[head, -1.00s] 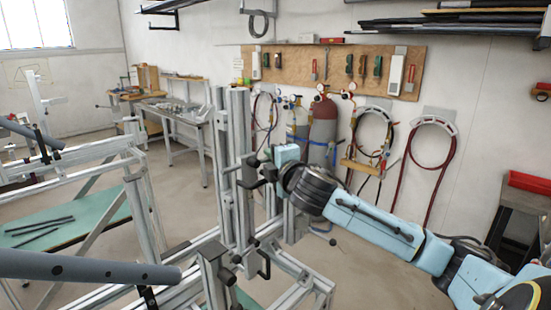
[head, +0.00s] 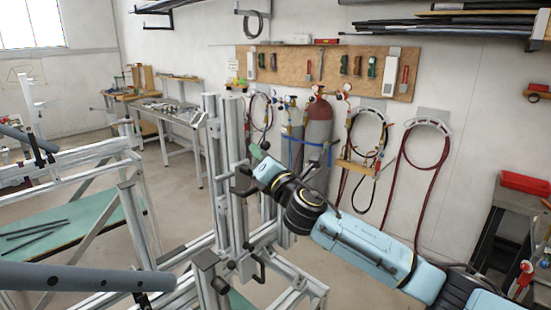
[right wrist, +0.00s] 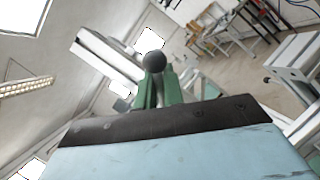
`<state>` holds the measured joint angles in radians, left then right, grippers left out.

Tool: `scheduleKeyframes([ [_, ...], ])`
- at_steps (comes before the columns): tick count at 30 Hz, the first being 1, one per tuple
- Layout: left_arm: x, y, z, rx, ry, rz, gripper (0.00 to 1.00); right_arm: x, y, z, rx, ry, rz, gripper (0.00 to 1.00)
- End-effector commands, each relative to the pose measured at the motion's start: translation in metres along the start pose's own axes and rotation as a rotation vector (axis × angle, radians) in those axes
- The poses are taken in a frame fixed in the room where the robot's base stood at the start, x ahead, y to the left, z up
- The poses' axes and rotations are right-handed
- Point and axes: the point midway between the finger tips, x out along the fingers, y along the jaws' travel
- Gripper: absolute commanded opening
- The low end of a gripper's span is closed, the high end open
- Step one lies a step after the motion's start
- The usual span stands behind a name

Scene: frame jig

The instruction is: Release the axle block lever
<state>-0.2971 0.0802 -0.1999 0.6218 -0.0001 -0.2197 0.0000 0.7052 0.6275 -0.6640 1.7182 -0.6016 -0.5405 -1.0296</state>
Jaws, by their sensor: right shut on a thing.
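My right gripper (head: 257,152) is at the upper part of the upright aluminium posts (head: 232,130) in the head view, with its green fingers pointing up and left. A dark axle block (head: 243,181) sits on the posts just below and left of it. In the right wrist view, the green fingers (right wrist: 158,88) are closed together around a dark round knob (right wrist: 154,59), which looks like the lever's end. The rest of the lever is hidden by the fingers and wrist. My left gripper is not in view.
A grey tube with holes (head: 80,277) crosses the lower left. Frame rails (head: 290,285) spread below the posts. A green-topped table (head: 50,228) holds dark bars at left. Gas cylinders (head: 318,140) and coiled hoses stand by the back wall, behind my right arm.

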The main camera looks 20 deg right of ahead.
Motion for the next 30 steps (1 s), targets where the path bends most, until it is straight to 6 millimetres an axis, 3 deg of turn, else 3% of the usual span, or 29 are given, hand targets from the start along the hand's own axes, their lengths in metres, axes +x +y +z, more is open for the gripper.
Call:
scheduleKeyframes([
  [18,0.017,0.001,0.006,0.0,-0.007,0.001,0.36,-0.005,0.022,-0.006,-0.501,-0.029,0.209,0.0],
  [30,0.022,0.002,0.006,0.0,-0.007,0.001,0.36,-0.007,0.029,-0.009,-0.66,-0.038,0.274,0.0],
])
